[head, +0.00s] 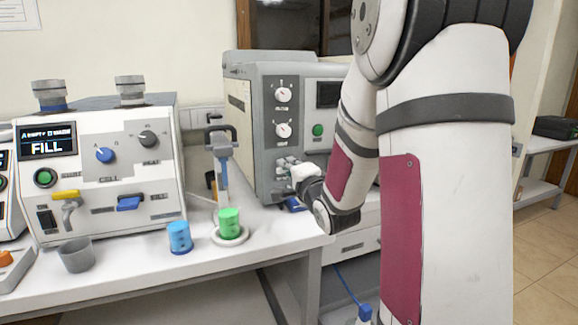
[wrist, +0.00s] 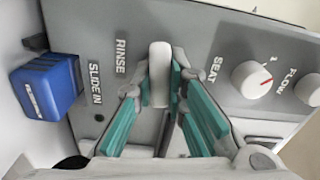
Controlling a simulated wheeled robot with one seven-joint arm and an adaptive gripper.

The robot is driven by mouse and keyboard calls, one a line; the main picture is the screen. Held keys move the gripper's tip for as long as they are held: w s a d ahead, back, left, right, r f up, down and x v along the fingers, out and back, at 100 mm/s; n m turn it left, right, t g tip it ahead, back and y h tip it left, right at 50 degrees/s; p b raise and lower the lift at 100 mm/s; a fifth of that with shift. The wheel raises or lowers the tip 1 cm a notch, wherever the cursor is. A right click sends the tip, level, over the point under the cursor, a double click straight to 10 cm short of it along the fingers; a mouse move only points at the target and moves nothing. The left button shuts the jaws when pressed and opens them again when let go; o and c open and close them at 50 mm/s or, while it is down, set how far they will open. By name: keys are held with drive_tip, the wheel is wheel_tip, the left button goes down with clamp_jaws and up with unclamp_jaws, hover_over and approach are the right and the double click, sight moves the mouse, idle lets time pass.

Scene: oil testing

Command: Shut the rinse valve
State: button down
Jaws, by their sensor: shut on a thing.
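The rinse valve handle (wrist: 159,72) is a pale, rounded lever on the grey panel, between the RINSE and SEAT labels in the wrist view. My gripper (wrist: 157,88) has its teal-lined fingers on either side of this handle and is shut on it. In the head view my gripper (head: 300,177) is at the lower front of the grey machine (head: 252,105). There the gripper and my arm cover most of the valve, so the handle's turn is hard to tell.
A blue block (wrist: 47,87) is beside the SLIDE IN label. White dials (wrist: 251,80) are right of the handle. In the head view, a green cup (head: 229,222), a blue cup (head: 179,237) and a grey cup (head: 76,255) stand on the bench, left of my gripper.

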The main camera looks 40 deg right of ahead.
drive_tip(key=shift+f+m, duration=0.1)
drive_tip(key=shift+m, duration=0.6)
drive_tip(key=c, duration=1.6)
unclamp_jaws()
